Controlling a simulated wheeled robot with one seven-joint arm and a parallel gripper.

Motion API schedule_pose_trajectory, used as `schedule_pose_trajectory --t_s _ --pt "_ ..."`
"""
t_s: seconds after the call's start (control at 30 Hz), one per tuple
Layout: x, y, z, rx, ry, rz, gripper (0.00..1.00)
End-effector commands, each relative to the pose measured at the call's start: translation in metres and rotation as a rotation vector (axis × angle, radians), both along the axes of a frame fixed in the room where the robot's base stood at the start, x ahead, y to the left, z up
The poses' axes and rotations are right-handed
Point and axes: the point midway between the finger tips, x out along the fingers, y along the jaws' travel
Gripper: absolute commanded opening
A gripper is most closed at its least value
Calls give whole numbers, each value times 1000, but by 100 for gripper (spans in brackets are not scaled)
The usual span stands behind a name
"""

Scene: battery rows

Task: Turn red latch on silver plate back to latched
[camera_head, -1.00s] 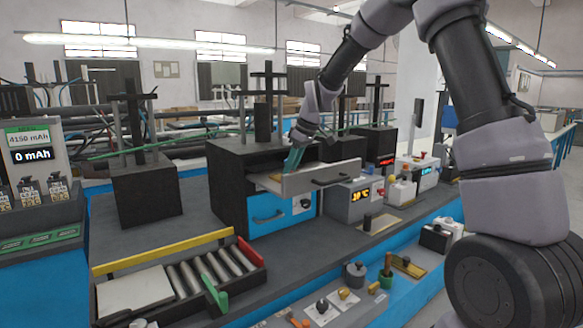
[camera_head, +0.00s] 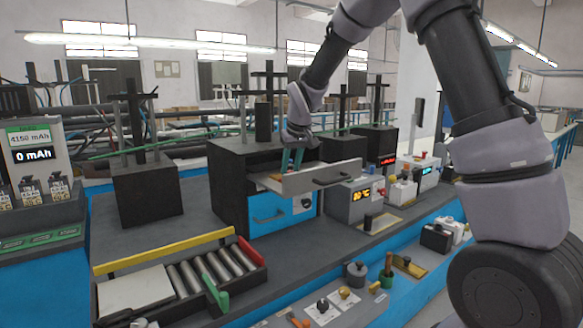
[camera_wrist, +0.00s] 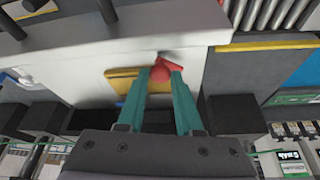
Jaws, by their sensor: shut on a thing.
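The red latch (camera_wrist: 160,72) shows in the wrist view between the tips of my two teal fingers. My gripper (camera_wrist: 162,74) is shut on it. The latch sits by a pale grey-white surface (camera_wrist: 195,75), with a yellow strip (camera_wrist: 122,73) beside it. In the head view my gripper (camera_head: 291,168) points down into the open drawer of a black box, behind the silver front plate (camera_head: 335,174). The latch is mostly hidden there by my fingers and the plate.
The black box (camera_head: 232,190) has a blue lower front (camera_head: 281,216). A battery tray with a yellow rail (camera_head: 160,252) stands in front at left. Boxes with displays (camera_head: 352,205) stand to the right. Dark posts (camera_head: 268,95) rise behind my gripper.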

Motion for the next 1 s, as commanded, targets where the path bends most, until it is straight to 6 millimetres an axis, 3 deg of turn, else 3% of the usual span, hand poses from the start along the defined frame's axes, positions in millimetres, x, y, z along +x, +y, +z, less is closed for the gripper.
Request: schedule_pose_trajectory --t_s 0.6,1.0 --pt "0 7 1 0 -2 -581 0" --pt "1 9 0 1 -2 -866 0"
